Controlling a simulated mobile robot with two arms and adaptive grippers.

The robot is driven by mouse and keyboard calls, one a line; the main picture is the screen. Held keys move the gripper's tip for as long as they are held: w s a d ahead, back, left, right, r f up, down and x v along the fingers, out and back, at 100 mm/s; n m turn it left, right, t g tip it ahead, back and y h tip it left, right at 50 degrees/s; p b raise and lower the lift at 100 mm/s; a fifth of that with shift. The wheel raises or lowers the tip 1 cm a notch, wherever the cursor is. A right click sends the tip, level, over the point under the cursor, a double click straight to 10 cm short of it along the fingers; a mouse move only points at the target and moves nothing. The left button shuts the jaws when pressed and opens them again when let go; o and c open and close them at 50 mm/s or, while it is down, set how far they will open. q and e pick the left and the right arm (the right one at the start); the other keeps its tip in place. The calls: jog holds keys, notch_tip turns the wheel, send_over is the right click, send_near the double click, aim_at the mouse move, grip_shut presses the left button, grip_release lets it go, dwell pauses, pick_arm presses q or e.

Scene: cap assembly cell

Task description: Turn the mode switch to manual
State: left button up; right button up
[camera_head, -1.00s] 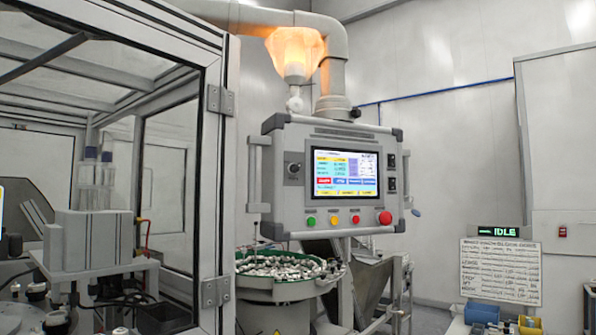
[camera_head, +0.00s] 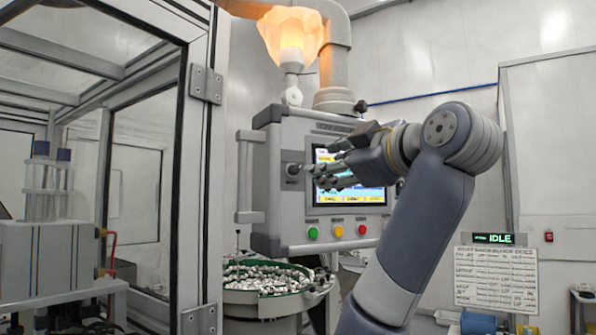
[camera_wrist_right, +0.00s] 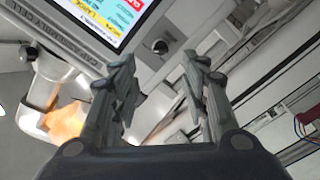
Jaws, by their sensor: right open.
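The mode switch (camera_head: 293,169) is a small black knob on the grey control panel (camera_head: 278,215), left of the lit screen (camera_head: 322,197). My right gripper (camera_head: 322,166) is open and empty in front of the screen, with its fingers pointing left toward the switch. A gap shows between the fingertips and the switch. The right wrist view shows a dark round knob (camera_wrist_right: 160,46) beyond the open fingers (camera_wrist_right: 158,75), beside the screen's edge. Its pointer direction is too small to tell. My left gripper is not in view.
Green (camera_head: 313,233), yellow (camera_head: 338,231) and red (camera_head: 362,229) buttons sit below the screen. A vertical handle (camera_head: 244,177) stands at the panel's left edge. A bowl of small parts (camera_head: 265,290) is below. A glazed enclosure (camera_head: 196,190) stands left. A sign (camera_head: 493,239) reads IDLE.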

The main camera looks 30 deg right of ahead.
jog(key=p, duration=0.2)
send_near(299, 171)
jog(key=w, duration=0.2)
jog(key=w+p, duration=0.1)
jog(key=w, duration=0.3)
jog(key=shift+w, duration=0.6)
jog(key=shift+c, duration=1)
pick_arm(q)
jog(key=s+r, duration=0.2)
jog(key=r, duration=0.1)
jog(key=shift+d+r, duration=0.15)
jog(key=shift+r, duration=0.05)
pick_arm(e)
grip_shut()
